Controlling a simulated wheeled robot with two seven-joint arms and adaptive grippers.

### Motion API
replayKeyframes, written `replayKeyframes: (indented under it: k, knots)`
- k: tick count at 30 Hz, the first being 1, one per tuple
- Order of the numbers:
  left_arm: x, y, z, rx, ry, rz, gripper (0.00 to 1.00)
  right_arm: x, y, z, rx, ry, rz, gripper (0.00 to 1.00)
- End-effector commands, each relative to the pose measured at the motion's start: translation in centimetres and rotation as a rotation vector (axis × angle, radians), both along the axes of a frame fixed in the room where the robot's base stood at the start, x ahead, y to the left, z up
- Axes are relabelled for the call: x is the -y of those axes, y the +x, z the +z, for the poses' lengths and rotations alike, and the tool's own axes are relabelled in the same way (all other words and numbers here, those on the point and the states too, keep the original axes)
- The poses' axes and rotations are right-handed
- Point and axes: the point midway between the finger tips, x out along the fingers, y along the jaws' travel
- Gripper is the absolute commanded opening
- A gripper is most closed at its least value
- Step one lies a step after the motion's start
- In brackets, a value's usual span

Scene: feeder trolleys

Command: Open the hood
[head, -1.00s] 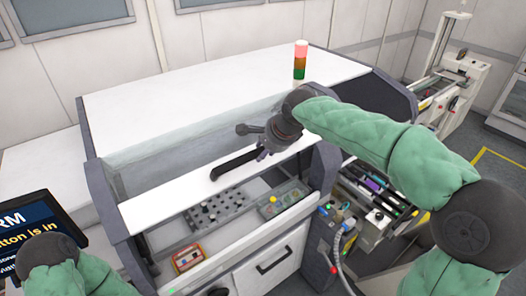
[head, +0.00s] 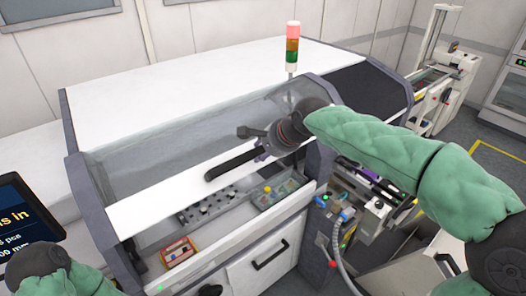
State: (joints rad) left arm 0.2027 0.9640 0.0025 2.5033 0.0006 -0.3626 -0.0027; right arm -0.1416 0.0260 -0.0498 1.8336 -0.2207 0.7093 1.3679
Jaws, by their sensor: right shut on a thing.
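The machine's hood has a clear window (head: 150,160) and a white front strip (head: 155,203), with a black bar handle (head: 232,163) on the strip. Its front edge is raised above the machine bed, leaving a gap that shows the inside. My right gripper (head: 262,149) is shut on the handle near its right end; its fingertips are small and partly hidden by its own body. My left arm shows only at the bottom left corner, and its gripper is out of the picture.
Inside the machine are a grey perforated block (head: 210,203) and a red-and-white part (head: 178,252). A signal tower (head: 292,48) stands behind my right arm. A screen (head: 28,225) is at the left. A feeder trolley (head: 365,190) stands close at the right.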

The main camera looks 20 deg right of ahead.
Motion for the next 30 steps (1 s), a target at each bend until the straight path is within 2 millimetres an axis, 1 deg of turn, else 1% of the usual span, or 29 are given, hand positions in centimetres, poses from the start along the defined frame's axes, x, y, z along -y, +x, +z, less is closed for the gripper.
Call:
replayKeyframes:
  k: [1, 9, 10, 12, 24, 26, 30]
  knots:
    - [0.0, 0.0, -0.1, 0.0, 0.0, 0.0, 0.0, 0.0, -0.1, -0.3, -0.005, -0.002, 0.001, 0.0]
    - [0.0, 0.0, 0.0, 0.0, 0.0, 0.0, 0.0, 0.0, -0.1, -0.2, -0.004, -0.001, 0.001, 0.0]
    - [0.0, 0.0, 0.0, 0.0, 0.0, 0.0, 0.0, 0.0, -0.1, -0.2, -0.004, -0.001, 0.001, 0.46]
    - [0.0, 0.0, 0.0, 0.0, 0.0, 0.0, 0.0, 0.0, -0.1, -0.2, -0.004, -0.001, 0.001, 0.62]
    - [0.0, 0.0, 0.0, 0.001, 0.0, 0.0, 0.0, 0.0, -0.1, 0.0, -0.002, -0.001, 0.0, 0.62]
    - [0.0, 0.0, 0.0, 0.001, 0.0, 0.0, 0.0, 0.1, -0.3, 0.3, -0.001, 0.0, 0.0, 0.62]
    - [0.0, 0.0, 0.0, 0.0, 0.0, 0.0, 0.0, 0.5, -1.2, 1.7, 0.003, 0.0, -0.002, 0.62]
